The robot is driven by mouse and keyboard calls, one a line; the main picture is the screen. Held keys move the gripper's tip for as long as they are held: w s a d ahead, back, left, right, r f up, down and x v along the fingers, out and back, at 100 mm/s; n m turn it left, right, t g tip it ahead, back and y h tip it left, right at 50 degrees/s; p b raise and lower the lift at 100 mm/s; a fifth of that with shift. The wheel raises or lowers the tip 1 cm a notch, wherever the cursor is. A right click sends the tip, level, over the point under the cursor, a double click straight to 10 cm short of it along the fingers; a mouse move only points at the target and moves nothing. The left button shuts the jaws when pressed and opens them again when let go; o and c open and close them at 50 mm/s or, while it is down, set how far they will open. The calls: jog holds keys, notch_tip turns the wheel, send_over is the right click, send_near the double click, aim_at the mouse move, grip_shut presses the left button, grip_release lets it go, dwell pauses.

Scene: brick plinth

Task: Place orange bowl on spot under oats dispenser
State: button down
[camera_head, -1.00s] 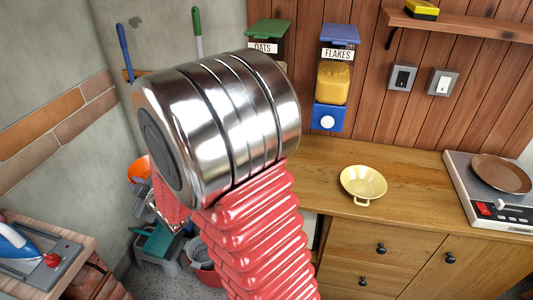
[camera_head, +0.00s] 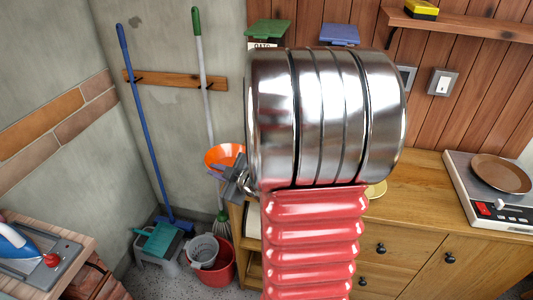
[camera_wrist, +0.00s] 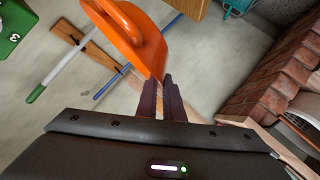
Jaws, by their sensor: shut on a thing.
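The orange bowl (camera_head: 224,157) is held up in the air, left of my arm in the head view. It fills the top middle of the wrist view (camera_wrist: 138,38), tilted, with its wall at the fingertips. My gripper (camera_wrist: 158,82) is shut on the bowl; in the head view the gripper (camera_head: 238,178) is partly hidden by my arm. The oats dispenser (camera_head: 270,30) shows only its green lid and part of its label behind my arm. The spot under it is hidden.
The flakes dispenser (camera_head: 340,34) shows its blue lid. A pale yellow bowl (camera_head: 376,189) on the wooden counter (camera_head: 415,190) is mostly covered by my arm. A pan (camera_head: 501,174) is at the right. A red bucket (camera_head: 221,264) and a blue broom (camera_head: 143,120) stand at the left.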

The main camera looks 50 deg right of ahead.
jog(key=s+d, duration=0.3)
jog(key=s, duration=0.3)
jog(key=shift+s+d+f, duration=0.2)
jog(key=shift+s+f, duration=0.1)
jog(key=shift+f, duration=0.15)
jog(key=shift+w+a, duration=0.1)
jog(key=shift+w, duration=0.05)
